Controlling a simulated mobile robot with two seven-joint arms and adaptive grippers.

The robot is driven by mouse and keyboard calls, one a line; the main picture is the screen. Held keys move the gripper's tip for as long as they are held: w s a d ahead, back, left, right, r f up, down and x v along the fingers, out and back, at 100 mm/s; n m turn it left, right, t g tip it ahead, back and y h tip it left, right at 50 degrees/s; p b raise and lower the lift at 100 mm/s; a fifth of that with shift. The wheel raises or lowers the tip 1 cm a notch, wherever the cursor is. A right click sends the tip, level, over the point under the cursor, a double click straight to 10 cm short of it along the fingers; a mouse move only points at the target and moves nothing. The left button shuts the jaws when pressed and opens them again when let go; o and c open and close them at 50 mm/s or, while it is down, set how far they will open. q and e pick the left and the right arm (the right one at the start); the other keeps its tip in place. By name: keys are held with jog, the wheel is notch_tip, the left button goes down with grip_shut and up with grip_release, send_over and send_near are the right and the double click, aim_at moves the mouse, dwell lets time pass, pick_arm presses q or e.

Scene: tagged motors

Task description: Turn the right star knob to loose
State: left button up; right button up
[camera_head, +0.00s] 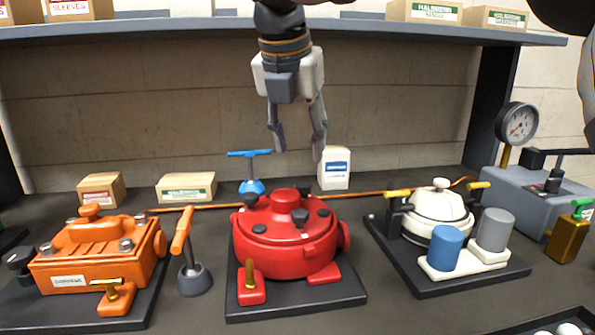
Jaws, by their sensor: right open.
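The red round housing (290,245) stands on a dark base plate in the middle of the bench. Dark knobs sit on its top. A larger knob (300,216) stands on the right of its lid, and another knob (250,200) stands at the left rear. I cannot tell from this view which way either is turned. My right gripper (298,145) hangs down from above, fingers apart and empty, above and behind the red housing and touching nothing. My left gripper does not show.
An orange housing (95,255) stands at left, beside an orange-handled tool (183,240). A blue T-handled tool (250,175) stands behind the red housing. A white domed unit (437,207) and a pressure gauge (517,123) are at right. A shelf (150,27) crosses above.

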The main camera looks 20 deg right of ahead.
aim_at(304, 185)
jog(key=x, duration=0.9)
jog(key=shift+w+r, duration=0.1)
jog(key=shift+w, duration=0.05)
grip_shut()
